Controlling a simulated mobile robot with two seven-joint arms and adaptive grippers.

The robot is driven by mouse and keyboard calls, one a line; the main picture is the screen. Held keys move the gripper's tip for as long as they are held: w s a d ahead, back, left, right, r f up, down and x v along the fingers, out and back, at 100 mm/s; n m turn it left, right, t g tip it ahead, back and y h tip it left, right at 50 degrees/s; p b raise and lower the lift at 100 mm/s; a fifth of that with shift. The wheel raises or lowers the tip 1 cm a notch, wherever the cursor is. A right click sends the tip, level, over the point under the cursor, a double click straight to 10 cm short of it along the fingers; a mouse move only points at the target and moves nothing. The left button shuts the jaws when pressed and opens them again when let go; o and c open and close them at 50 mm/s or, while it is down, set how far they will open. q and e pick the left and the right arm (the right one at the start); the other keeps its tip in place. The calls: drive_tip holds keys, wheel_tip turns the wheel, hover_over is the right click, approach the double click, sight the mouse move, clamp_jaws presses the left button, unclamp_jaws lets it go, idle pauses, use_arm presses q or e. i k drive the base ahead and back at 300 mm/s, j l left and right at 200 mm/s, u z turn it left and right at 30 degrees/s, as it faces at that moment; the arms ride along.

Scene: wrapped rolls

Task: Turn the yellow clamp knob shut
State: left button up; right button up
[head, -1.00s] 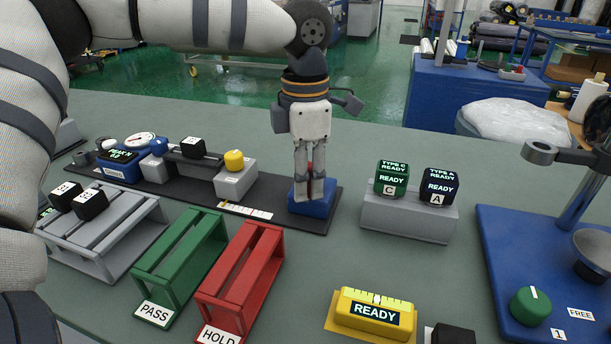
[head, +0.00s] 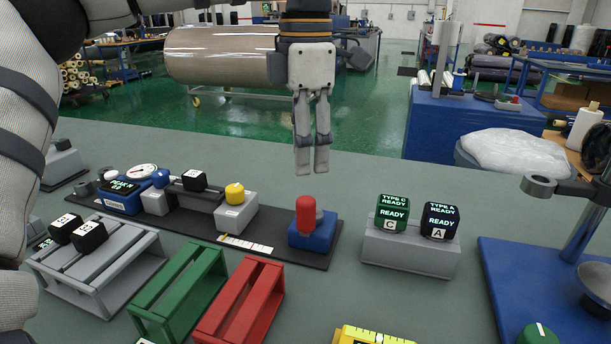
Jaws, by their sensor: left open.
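The yellow clamp knob (head: 234,193) sits on a light grey block (head: 236,213) on the dark base strip (head: 270,247), left of centre in the head view. My right gripper is out of view.
A gauge (head: 141,171) and blue display unit (head: 122,194) stand at the strip's left end. Green (head: 180,290) and red (head: 243,300) racks stand in front. A grey stand (head: 408,251) with two READY cubes is to the right.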

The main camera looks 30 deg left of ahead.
sight(234, 192)
drive_tip(key=k, duration=1.5)
